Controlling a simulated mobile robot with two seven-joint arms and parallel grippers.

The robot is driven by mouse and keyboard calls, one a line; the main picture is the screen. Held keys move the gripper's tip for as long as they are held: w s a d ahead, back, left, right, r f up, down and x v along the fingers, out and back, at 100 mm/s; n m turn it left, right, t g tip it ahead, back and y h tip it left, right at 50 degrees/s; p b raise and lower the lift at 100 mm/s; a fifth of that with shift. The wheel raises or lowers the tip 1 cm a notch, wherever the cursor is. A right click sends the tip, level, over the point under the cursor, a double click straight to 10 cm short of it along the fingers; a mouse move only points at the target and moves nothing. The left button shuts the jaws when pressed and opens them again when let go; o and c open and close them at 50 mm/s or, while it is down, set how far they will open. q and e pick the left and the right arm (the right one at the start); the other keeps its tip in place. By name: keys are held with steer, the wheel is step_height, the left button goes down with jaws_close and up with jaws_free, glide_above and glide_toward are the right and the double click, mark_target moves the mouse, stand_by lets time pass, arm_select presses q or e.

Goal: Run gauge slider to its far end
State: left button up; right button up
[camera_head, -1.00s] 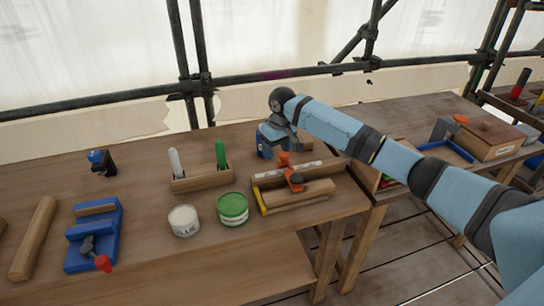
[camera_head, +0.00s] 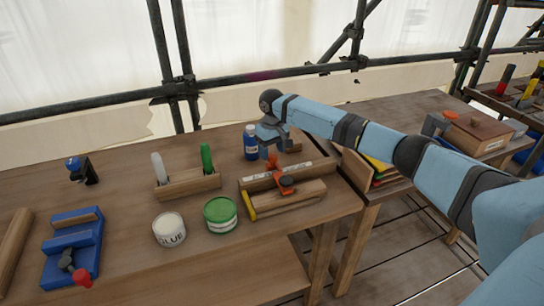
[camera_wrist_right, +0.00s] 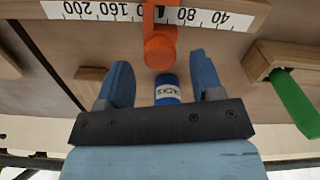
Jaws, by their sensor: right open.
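The gauge (camera_head: 307,169) is a wooden block with a white numbered scale, near the right end of the bench. Its orange slider (camera_head: 272,163) sits partway along the scale. In the right wrist view the slider's round orange knob (camera_wrist_right: 160,49) hangs below the scale (camera_wrist_right: 108,11), between the 160 and 80 marks. My right gripper (camera_head: 274,141) is open and empty just behind the slider. In the wrist view its two blue fingers (camera_wrist_right: 160,62) lie either side of the knob's line, apart from it. My left gripper is out of view.
A blue bottle (camera_head: 250,143) stands close left of my right gripper. A wooden holder (camera_head: 188,185) with white and green markers, a glue tin (camera_head: 169,230) and a green tin (camera_head: 220,214) stand to the left. A blue vise-like fixture (camera_head: 72,247) is at the far left.

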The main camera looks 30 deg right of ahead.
steer(key=shift+f, duration=0.95)
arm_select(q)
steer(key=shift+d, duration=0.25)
arm_select(e)
steer(key=shift+f, duration=0.25)
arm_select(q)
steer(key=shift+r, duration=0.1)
arm_select(e)
jaws_close()
steer(key=shift+d+r, duration=0.1)
steer(key=shift+d, duration=0.1)
arm_select(q)
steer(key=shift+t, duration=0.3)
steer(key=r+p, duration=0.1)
steer(key=p, duration=0.1)
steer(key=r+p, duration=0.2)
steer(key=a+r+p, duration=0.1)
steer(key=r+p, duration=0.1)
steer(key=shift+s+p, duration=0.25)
steer(key=shift+p, duration=0.15)
arm_select(e)
steer(key=s+d, duration=0.4)
steer(key=d, duration=1.3)
steer(key=shift+s+d, duration=0.15)
steer(key=shift+d, duration=0.25)
